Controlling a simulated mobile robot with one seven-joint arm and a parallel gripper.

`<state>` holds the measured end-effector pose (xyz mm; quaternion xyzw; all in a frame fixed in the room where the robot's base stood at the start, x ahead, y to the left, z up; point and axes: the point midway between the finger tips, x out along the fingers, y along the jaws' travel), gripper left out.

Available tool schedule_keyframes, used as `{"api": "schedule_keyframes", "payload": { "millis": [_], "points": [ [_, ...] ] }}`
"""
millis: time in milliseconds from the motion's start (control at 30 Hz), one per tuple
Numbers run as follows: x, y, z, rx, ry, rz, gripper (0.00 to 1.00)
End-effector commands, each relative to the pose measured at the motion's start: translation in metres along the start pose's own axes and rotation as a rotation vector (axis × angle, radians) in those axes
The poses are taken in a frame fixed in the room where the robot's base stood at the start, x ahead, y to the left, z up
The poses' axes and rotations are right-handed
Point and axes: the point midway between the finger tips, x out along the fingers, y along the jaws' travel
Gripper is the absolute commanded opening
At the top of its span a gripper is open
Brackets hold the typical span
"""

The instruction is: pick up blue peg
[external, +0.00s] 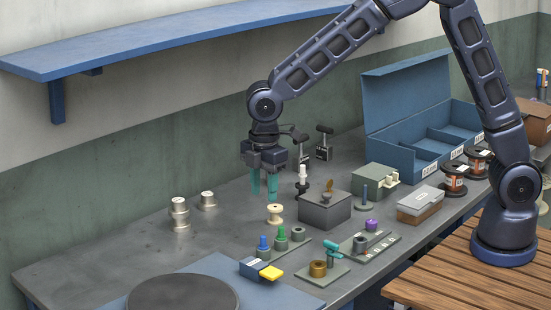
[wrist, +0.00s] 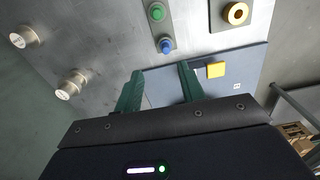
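The blue peg (external: 263,244) is a small upright peg at the front left end of a grey strip. A green peg (external: 281,233) stands beside it, with a grey ring (external: 298,233) at the strip's other end. In the wrist view the blue peg (wrist: 166,45) shows beyond and roughly between my fingertips, with the green peg (wrist: 156,12) farther up. My gripper (external: 263,197) points down with its two teal fingers apart and empty. It hangs above the bench, behind the blue peg in the external view. The fingers (wrist: 160,68) are apart in the wrist view too.
A cream spool (external: 275,214) and a grey box (external: 325,209) stand near the strip. Silver knobs (external: 180,213) are at left. A blue block with a yellow piece (external: 271,273) and a copper spool (external: 317,268) lie in front. The bench at left is mostly clear.

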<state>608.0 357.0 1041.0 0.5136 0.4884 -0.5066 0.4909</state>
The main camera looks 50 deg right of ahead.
Motion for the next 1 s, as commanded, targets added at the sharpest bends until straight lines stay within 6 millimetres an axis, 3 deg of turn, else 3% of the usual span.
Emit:
{"api": "schedule_keyframes", "payload": {
  "millis": [200,500,833,1000],
  "points": [
    [0.019,-0.004,-0.016,-0.043,-0.006,-0.011,0.40],
    [0.059,-0.005,-0.015,-0.042,-0.007,-0.012,0.40],
    [0.077,-0.006,-0.014,-0.041,-0.006,-0.011,0.40],
    [0.098,-0.010,-0.012,-0.043,-0.007,-0.012,0.40]
  ]
}}
